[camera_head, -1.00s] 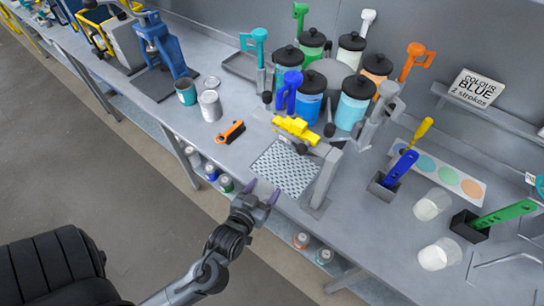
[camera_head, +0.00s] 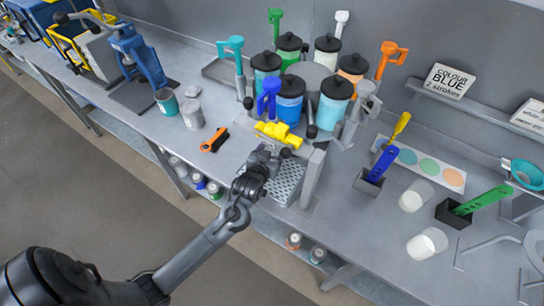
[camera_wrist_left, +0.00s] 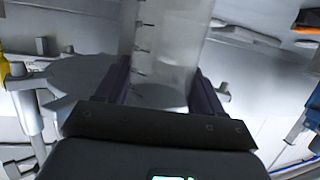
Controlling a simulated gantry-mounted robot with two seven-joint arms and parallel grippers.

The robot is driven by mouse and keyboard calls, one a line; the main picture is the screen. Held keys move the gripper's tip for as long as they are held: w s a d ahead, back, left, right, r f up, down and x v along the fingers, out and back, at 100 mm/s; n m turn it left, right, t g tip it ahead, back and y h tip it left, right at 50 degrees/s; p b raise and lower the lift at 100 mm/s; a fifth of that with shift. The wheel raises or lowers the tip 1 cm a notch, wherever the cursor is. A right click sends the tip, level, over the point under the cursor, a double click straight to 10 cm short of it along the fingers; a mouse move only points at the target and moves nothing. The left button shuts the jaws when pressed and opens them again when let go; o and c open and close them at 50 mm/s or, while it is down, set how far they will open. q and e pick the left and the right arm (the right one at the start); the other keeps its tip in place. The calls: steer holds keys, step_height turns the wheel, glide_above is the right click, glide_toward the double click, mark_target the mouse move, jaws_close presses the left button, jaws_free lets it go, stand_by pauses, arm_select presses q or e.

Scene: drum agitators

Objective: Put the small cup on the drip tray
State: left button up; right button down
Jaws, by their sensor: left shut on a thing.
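The drip tray (camera_head: 288,186) is a grey perforated plate at the front of the bench, below a yellow valve (camera_head: 278,134). My left gripper (camera_head: 266,155) is over the tray's left and back part and hides some of it. In the left wrist view my left gripper (camera_wrist_left: 160,98) is shut on a clear cup with dark graduation marks, the small cup (camera_wrist_left: 165,50), between its two dark fingers. In the head view the cup is hard to make out behind the gripper. Its height over the tray cannot be told. My right gripper is not in view.
A grey post (camera_head: 313,180) stands at the tray's right edge. Several lidded paint drums stand behind the valve. An orange-handled tool (camera_head: 214,141) lies to the left.

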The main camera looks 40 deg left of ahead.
arm_select(q)
steer(key=shift+f, duration=1.75)
steer(key=shift+f, duration=0.15)
steer(key=o, duration=1.1)
